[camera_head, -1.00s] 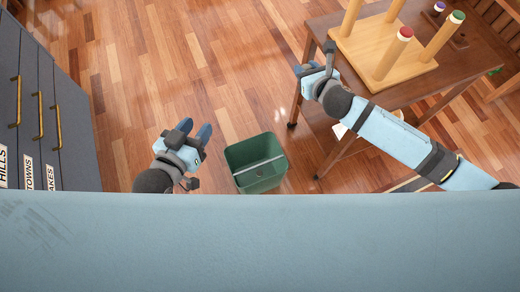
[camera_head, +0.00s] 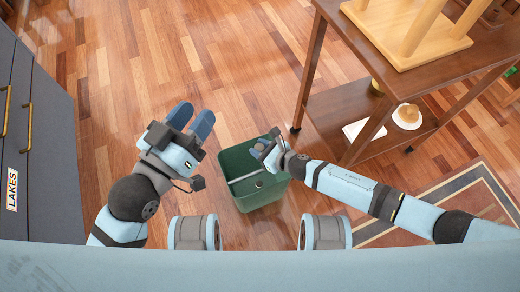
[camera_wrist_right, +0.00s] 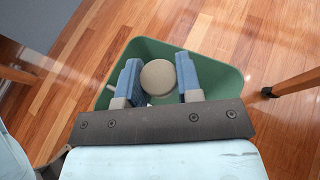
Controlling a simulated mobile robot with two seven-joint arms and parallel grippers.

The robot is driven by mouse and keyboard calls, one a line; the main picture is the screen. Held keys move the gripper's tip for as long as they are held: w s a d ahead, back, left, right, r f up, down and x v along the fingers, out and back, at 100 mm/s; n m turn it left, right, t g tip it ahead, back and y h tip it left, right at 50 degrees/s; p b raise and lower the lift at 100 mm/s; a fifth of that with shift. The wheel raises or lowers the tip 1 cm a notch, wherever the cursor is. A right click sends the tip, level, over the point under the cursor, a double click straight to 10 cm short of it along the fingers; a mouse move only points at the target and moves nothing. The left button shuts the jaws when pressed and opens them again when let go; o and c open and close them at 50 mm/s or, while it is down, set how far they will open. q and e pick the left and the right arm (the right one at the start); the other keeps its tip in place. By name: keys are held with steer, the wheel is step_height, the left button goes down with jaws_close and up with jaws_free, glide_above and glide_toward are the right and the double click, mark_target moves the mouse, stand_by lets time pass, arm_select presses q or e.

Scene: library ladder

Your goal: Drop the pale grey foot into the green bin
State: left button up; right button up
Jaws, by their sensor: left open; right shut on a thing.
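The green bin (camera_head: 262,197) stands on the wooden floor in the middle of the head view. Its inside and rim (camera_wrist_right: 222,68) show in the right wrist view. My right gripper (camera_head: 265,151) is over the bin's opening. It is shut on the pale grey foot (camera_wrist_right: 158,77), a round disc between the blue fingers in the right wrist view, with the bin behind it. In the head view the foot is small and partly hidden by the gripper. My left gripper (camera_head: 192,121) is open and empty, left of the bin and apart from it.
A brown wooden table (camera_head: 345,25) with an upturned wooden stool (camera_head: 410,30) stands at upper right. Its lower shelf holds a hat (camera_head: 407,117) and white paper. Dark cabinets (camera_head: 45,130) stand at left. A rug (camera_head: 465,200) lies at right. The floor behind the bin is clear.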

arm_select(q)
steer(key=shift+m+g, duration=0.7)
steer(key=shift+m, duration=0.2)
steer(key=shift+w+a+f+b, duration=0.1)
steer(key=shift+w+f+b, duration=0.05)
steer(key=shift+f+b, duration=0.75)
steer(key=shift+w+f+b, duration=0.2)
steer(key=shift+f+b, duration=0.65)
steer(key=shift+f, duration=0.05)
steer(key=shift+w+a+f+b, duration=0.1)
steer(key=shift+w+f+b, duration=0.05)
steer(key=shift+f+b, duration=0.75)
arm_select(e)
steer(key=shift+f, duration=2.85)
steer(key=o, duration=1)
steer(key=shift+c, duration=0.2)
